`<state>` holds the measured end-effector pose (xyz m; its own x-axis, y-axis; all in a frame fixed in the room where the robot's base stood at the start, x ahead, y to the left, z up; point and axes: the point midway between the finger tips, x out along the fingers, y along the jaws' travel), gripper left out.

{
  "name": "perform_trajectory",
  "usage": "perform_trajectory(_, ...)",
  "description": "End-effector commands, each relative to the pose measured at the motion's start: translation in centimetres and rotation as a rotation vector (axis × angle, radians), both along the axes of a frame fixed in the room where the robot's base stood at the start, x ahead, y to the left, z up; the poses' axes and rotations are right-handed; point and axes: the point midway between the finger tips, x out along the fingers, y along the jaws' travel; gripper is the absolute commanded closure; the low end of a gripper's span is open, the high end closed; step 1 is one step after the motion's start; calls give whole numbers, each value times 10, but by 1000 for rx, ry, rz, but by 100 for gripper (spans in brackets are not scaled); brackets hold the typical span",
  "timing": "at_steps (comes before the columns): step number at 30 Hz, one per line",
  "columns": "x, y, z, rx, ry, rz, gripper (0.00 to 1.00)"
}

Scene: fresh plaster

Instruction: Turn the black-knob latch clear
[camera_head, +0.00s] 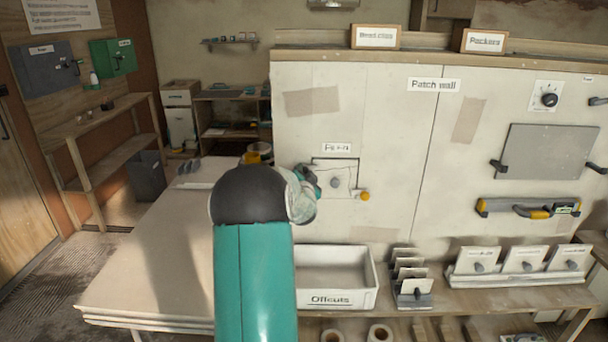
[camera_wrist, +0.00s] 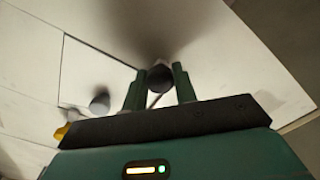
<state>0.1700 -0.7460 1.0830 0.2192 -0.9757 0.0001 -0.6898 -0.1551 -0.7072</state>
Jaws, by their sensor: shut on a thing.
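The black latch knob (camera_wrist: 160,79) sits between the two green fingers of my gripper (camera_wrist: 159,70) in the wrist view, and the fingers are shut on it. The latch is at the edge of a square hatch panel (camera_head: 346,170) in the patch wall. A grey knob (camera_head: 335,183) is in the panel's middle, and it also shows in the wrist view (camera_wrist: 98,101). A second latch with a yellow knob (camera_head: 364,196) is at the panel's lower right. In the head view my gripper (camera_head: 314,182) is at the panel's left edge and hides the black knob. The black latch's angle is unclear.
The white Offcuts tray (camera_head: 365,296) is below the hatch, with a rack of upright plates (camera_head: 412,292) to its right. A stack of boards (camera_head: 140,262) lies at left. A yellow-ended level (camera_head: 528,208) and a grey board (camera_head: 548,151) are on the wall at right.

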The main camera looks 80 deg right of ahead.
Motion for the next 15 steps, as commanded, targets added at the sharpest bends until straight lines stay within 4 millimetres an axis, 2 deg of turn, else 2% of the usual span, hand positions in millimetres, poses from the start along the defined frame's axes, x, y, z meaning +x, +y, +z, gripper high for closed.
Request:
perform_trajectory(8, 0, 0, 0, -7, 33, 0, 95)
perform_trajectory(15, 1, 0, 0, -33, 150, 1, 95)
